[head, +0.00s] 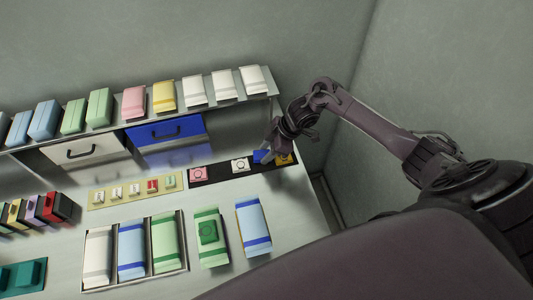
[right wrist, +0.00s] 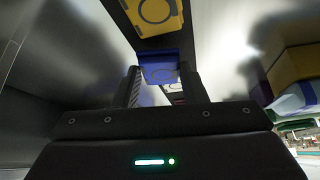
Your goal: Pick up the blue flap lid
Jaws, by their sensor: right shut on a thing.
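The blue flap lid (head: 262,157) is at the right part of the dark strip (head: 219,174) on the table, between the white lid (head: 240,164) and the yellow lid (head: 284,159). My right gripper (head: 266,155) is at the blue lid and partly covers it. In the right wrist view the blue lid (right wrist: 158,72) sits between the two fingers of my right gripper (right wrist: 161,80), which is shut on it. I cannot tell whether the lid is clear of the strip. A pink lid (head: 199,174) lies at the strip's left end. My left gripper is not in view.
A shelf (head: 225,102) with several wrapped packs runs behind the strip, above a white drawer (head: 82,152) and a blue drawer (head: 166,131). In front stand a tray (head: 187,262) of packs, a green pack (head: 211,252) and a light blue pack (head: 252,221).

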